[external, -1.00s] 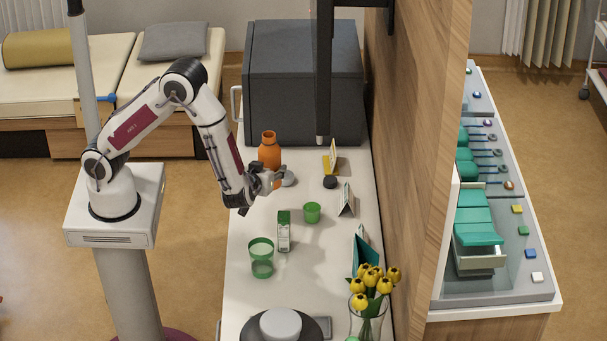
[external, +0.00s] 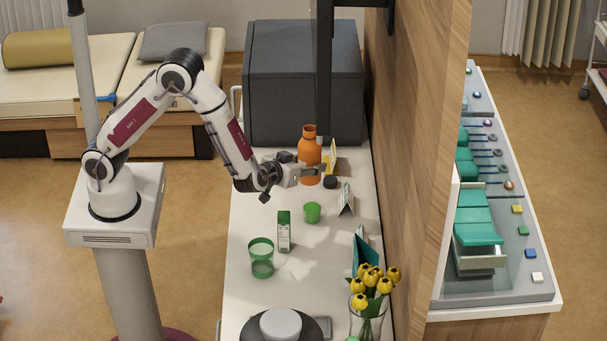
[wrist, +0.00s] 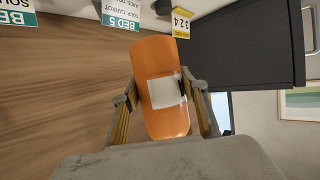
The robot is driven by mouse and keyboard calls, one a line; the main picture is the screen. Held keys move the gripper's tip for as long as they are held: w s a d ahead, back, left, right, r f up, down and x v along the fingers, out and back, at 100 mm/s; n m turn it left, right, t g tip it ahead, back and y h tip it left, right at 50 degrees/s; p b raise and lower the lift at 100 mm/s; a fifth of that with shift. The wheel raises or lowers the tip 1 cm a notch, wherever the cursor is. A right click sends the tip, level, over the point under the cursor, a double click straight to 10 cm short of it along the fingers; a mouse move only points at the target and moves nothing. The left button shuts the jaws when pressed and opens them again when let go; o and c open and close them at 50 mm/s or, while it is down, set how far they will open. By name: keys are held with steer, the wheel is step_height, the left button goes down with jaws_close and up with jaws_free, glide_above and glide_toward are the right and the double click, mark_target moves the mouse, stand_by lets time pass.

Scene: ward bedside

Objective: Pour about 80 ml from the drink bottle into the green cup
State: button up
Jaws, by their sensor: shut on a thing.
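The orange drink bottle (external: 309,153) stands upright or nearly so at the far part of the white counter. My gripper (external: 312,173) is shut around its lower body; I cannot tell whether its base touches the counter. In the wrist view the orange bottle (wrist: 165,60), with a white label, sits between my two fingers (wrist: 162,100). A small green cup (external: 312,213) stands on the counter, nearer the camera than the bottle. A larger clear green tumbler (external: 261,258) stands nearer still, to the left. Liquid level in the bottle is hidden.
A green and white carton (external: 284,232) stands between the cups. A dark box (external: 300,80) is behind. A small black object (external: 330,182), a yellow sign (external: 341,166) and a tent card (external: 346,199) are at right. Yellow flowers (external: 372,283) stand at the front right.

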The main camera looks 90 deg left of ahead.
steer(key=w+d+r+m+t+h, duration=0.3)
steer(key=w+d+r+m+h, duration=0.15)
steer(key=w+d, duration=0.25)
steer(key=w+d+r+m+t+h, duration=0.2)
steer(key=w+d+r+m+h, duration=0.1)
steer(key=w+d+m+h, duration=0.35)
steer(key=shift+d+r+m+g+h, duration=0.9)
steer(key=shift+d+m+g+h, duration=0.8)
steer(key=shift+d+m+h, duration=4.1)
steer(key=s+d+f+m+g+h, duration=0.1)
steer(key=s+d+f+m+g, duration=0.4)
steer(key=s+f+g, duration=0.4)
steer(key=s+a+f+m+g, duration=0.4)
steer(key=s+a+f, duration=0.2)
steer(key=f, duration=0.1)
steer(key=shift+s+a+f+g, duration=0.3)
steer(key=shift+a+f+g, duration=0.05)
steer(key=shift+a+g, duration=0.05)
